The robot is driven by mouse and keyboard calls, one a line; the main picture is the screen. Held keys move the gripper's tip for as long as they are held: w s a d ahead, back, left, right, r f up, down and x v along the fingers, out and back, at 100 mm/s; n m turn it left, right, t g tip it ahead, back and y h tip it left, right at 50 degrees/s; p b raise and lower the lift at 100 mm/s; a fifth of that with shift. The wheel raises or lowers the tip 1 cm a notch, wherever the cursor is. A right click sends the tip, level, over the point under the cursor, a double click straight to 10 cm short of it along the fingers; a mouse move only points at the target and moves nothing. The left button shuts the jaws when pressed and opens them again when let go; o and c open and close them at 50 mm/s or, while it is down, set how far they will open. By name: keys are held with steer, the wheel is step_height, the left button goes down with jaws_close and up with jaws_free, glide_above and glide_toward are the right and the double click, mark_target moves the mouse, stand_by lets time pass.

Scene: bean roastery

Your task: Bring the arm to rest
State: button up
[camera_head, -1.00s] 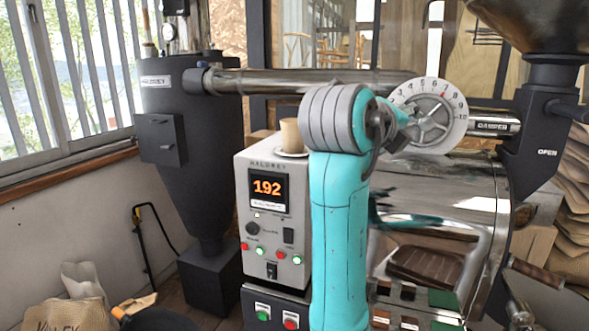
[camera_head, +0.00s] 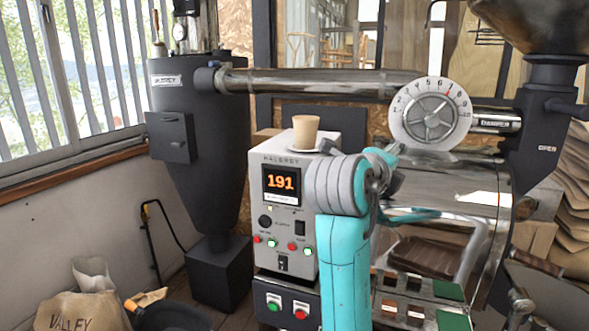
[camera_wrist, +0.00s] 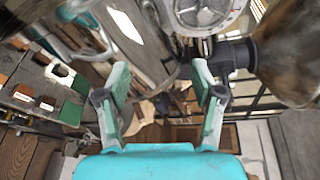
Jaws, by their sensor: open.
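My teal arm stands in the middle of the head view, folded low in front of the roaster, with its grey joint beside the control box. My gripper shows in the wrist view (camera_wrist: 162,95), its two teal and grey fingers spread apart with nothing between them. In the head view the gripper is mostly hidden behind the arm. Beyond the fingers the wrist view shows the roaster's shiny drum (camera_wrist: 135,45) and the floor area, seen tilted.
The control box (camera_head: 283,222) reads 191 and bears a tan cup (camera_head: 305,131) on a saucer. The damper dial (camera_head: 431,113) sits on the roaster. A dark cyclone (camera_head: 199,150) stands left. A sack (camera_head: 75,312) and black pan (camera_head: 172,318) are at lower left.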

steer(key=s+f+n+t+y, duration=0.15)
steer(key=f+n, duration=0.35)
steer(key=f, duration=0.6)
steer(key=s+f+n+y, duration=0.25)
steer(key=f+n, duration=0.25)
steer(key=f, duration=0.6)
steer(key=s+f+n+t+y, duration=0.1)
steer(key=s+f+n, duration=0.25)
steer(key=f, duration=0.75)
steer(key=s+f+n+y, duration=0.2)
steer(key=s+f+n, duration=0.3)
steer(key=s+f, duration=0.35)
steer(key=s+f+n+y, duration=0.1)
steer(key=s+f+n, duration=0.25)
steer(key=s, duration=0.65)
steer(key=s+f+n+y, duration=0.1)
steer(key=s+f+n, duration=0.25)
steer(key=s, duration=0.65)
steer(key=s+r+n, duration=0.1)
steer(key=s+r, duration=0.1)
steer(key=s, duration=0.7)
steer(key=s+r+n, duration=0.2)
steer(key=s, duration=0.7)
steer(key=shift+s+r+g, duration=0.3)
steer(key=shift+g, duration=0.05)
steer(key=shift+o, duration=0.4)
steer(key=shift+a, duration=0.1)
